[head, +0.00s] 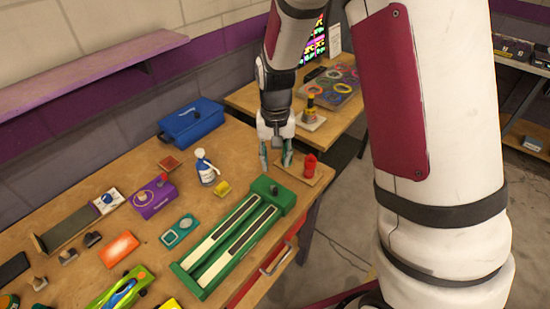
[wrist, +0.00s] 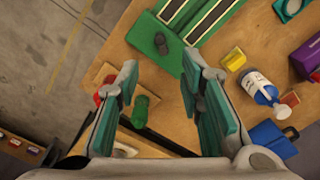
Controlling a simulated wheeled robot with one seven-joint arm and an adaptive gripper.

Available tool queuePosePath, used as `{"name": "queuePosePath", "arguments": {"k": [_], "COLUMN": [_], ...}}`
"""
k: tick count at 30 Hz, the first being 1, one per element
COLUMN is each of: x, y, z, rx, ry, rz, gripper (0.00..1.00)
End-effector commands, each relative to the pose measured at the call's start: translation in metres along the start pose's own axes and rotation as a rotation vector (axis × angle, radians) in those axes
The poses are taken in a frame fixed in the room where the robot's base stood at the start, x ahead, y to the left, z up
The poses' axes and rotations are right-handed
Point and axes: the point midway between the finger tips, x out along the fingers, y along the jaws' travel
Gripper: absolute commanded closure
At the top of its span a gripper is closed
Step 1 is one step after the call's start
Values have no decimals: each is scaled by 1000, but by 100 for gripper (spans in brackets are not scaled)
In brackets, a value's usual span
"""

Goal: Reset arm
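My gripper (head: 276,160) is open above the far right part of the workbench. The wrist view shows its two fingers (wrist: 161,85) wide apart, with nothing clasped. Below and between them, a green piece (wrist: 145,112) stands on a wooden board (wrist: 106,75); a red piece is beside it, partly behind the left finger. In the head view the red piece (head: 310,164) is just right of the gripper, and the green piece is not clearly visible. The green two-lane slot track (head: 222,247) lies in front of the gripper, its end block (head: 278,194) carrying a dark knob (wrist: 161,42).
A blue toolbox (head: 191,122), spray bottle (head: 206,168), yellow block (head: 222,188) and purple box (head: 153,196) stand left of the gripper. A second table (head: 240,98) with a ring-covered board (head: 334,84) is behind. A green-yellow car (head: 120,290) is at the lower left. A purple shelf (head: 90,75) overhangs the left.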

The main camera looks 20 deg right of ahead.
Motion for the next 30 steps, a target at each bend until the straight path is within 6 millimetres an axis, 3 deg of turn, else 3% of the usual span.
{"name": "queuePosePath", "arguments": {"k": [7,11,16,21,30], "x": [-1,-19,-73,-127,-197], "y": [0,1,7,18,44], "z": [0,3,17,43,102], "rx": [-1,-10,-46,-93,-178], "ry": [2,21,83,155,296], "rz": [-1,-16,-55,-87,-110], "gripper": [66,66,66,66,66]}}
